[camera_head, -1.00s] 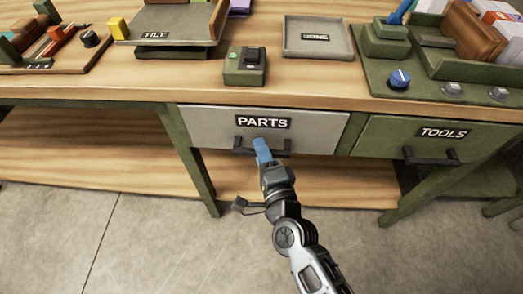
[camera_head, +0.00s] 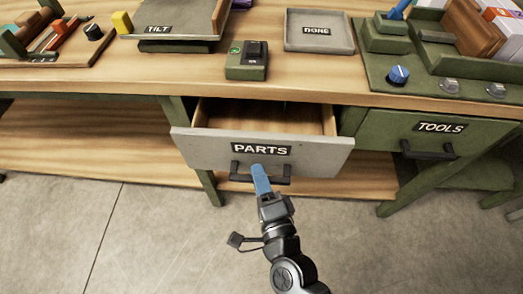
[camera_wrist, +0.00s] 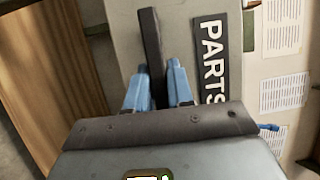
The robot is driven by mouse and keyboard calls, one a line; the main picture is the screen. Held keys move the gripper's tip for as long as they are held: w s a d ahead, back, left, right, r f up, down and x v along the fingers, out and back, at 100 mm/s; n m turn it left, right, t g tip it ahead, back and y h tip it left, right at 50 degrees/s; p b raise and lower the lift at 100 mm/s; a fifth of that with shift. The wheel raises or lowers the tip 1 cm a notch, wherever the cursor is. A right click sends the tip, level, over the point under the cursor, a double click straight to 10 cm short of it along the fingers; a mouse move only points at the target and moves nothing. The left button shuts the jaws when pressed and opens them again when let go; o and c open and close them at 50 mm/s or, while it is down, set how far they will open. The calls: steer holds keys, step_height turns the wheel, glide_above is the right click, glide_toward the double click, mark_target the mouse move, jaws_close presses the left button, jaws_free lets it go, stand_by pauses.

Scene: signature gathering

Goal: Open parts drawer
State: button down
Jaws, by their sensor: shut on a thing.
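The grey parts drawer (camera_head: 215,149) under the workbench is partly pulled out, and some of its wooden inside shows. Its PARTS label (camera_head: 262,149) is on the front, above a dark bar handle (camera_head: 278,180). My gripper (camera_head: 259,171) is at the handle, with its blue fingers shut on the bar. In the wrist view the two blue fingertips (camera_wrist: 157,75) sit on either side of the dark handle (camera_wrist: 151,45), beside the PARTS label (camera_wrist: 213,60). The drawer's deeper inside is hidden under the bench top.
The green tools drawer (camera_head: 390,130) to the right is shut. On the bench top stand a green box with buttons (camera_head: 246,72), the DONE tray (camera_head: 290,45), the TILT stand (camera_head: 190,32) and a green station with a blue knob (camera_head: 398,75). The floor (camera_head: 150,240) in front is clear.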

steer(key=s, duration=1.6)
steer(key=shift+a, duration=0.2)
steer(key=shift+s, duration=0.1)
steer(key=c, duration=1.1)
jaws_free()
steer(key=shift+b, duration=0.3)
steer(key=b+v, duration=0.1)
steer(key=v, duration=0.6)
steer(key=shift+s+d, duration=0.1)
steer(key=shift+s, duration=0.3)
